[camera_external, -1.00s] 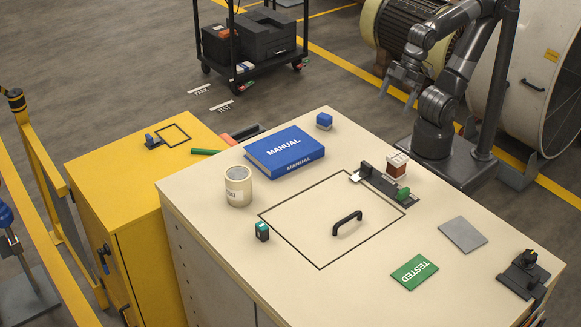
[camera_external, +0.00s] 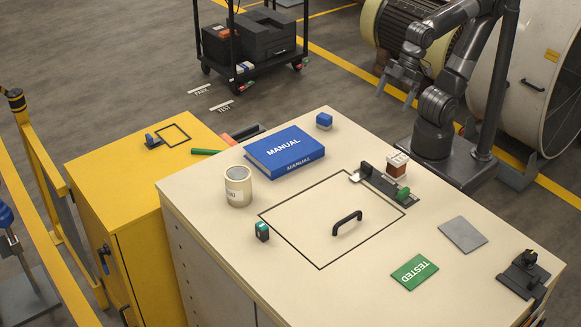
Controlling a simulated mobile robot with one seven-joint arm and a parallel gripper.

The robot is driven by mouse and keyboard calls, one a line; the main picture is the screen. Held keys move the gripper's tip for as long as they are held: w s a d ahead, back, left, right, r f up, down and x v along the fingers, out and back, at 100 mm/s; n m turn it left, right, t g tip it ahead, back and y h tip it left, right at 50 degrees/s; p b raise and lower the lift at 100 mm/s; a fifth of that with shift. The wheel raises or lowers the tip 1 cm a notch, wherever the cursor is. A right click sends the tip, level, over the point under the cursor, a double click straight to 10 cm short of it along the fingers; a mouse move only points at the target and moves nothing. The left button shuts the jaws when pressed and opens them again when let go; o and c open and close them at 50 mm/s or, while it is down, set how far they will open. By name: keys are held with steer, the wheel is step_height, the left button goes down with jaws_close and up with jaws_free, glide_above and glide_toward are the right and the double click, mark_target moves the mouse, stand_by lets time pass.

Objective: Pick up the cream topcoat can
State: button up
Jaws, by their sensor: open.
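The cream topcoat can (camera_external: 238,186) stands upright on the cream cabinet top (camera_external: 300,290), near its left edge. It has a pale label with partly readable lettering and a grey top. My gripper (camera_external: 390,82) is open and empty at the upper right, beyond the back edge of the cabinet top. It is well apart from the can, with the blue manual lying between them. The can is in full view.
The blue manual (camera_external: 285,150) lies just right of the can. A small green-topped block (camera_external: 262,231) stands in front of it. A black handle (camera_external: 347,222) rises from the outlined panel. A latch fixture (camera_external: 382,185) and a red-brown block (camera_external: 397,165) stand right.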

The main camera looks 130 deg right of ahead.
steer(key=w+r, duration=0.5)
steer(key=w, duration=0.6)
steer(key=m+g+h, duration=0.1)
steer(key=m, duration=0.2)
glide_above(237, 185)
steer(key=s+d, duration=0.1)
steer(key=s, duration=0.5)
steer(key=f, duration=0.8)
steer(key=shift+w+d, duration=0.1)
steer(key=shift+w, duration=0.1)
steer(key=x, duration=0.7)
steer(key=d+x, duration=0.1)
steer(key=x, duration=0.2)
steer(key=shift+f, duration=0.2)
